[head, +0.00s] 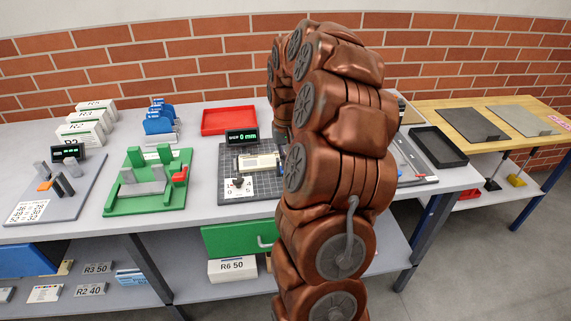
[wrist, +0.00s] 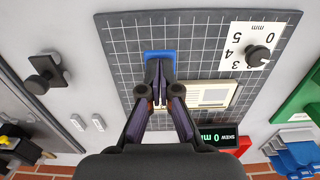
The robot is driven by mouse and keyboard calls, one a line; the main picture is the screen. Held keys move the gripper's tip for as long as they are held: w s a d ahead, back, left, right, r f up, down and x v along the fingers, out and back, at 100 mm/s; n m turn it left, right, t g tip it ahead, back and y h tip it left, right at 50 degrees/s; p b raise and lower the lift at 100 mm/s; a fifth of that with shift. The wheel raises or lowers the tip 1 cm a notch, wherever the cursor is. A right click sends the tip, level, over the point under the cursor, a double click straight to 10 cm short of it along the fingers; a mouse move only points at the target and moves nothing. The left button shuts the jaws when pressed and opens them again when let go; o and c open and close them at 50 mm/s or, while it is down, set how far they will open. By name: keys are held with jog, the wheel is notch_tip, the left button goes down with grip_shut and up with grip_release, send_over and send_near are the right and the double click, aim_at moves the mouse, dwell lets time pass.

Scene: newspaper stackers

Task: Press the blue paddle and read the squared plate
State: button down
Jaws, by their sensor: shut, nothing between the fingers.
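The squared plate (head: 228,157) is a dark grey board with a pale grid, and it fills the middle of the wrist view (wrist: 125,75). A cream stack (wrist: 208,95) lies beside the fingers on the plate. The black display (head: 243,137) reads "SKEW 0 mm" in green, also in the wrist view (wrist: 220,140).
A dark knob (wrist: 257,57) sits on a white scale card on the plate. A green fixture (head: 150,205) stands left of the plate and a red tray (head: 229,120) behind it. A black tray (head: 438,148) lies right of my arm. A brick wall closes the back.

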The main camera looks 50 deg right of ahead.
notch_tip(320, 180, up, 8)
jog(key=shift+f+p, duration=0.15)
jog(key=shift+p, duration=0.25)
dwell(0.6)
dwell(0.5)
jog(key=shift+a, duration=0.1)
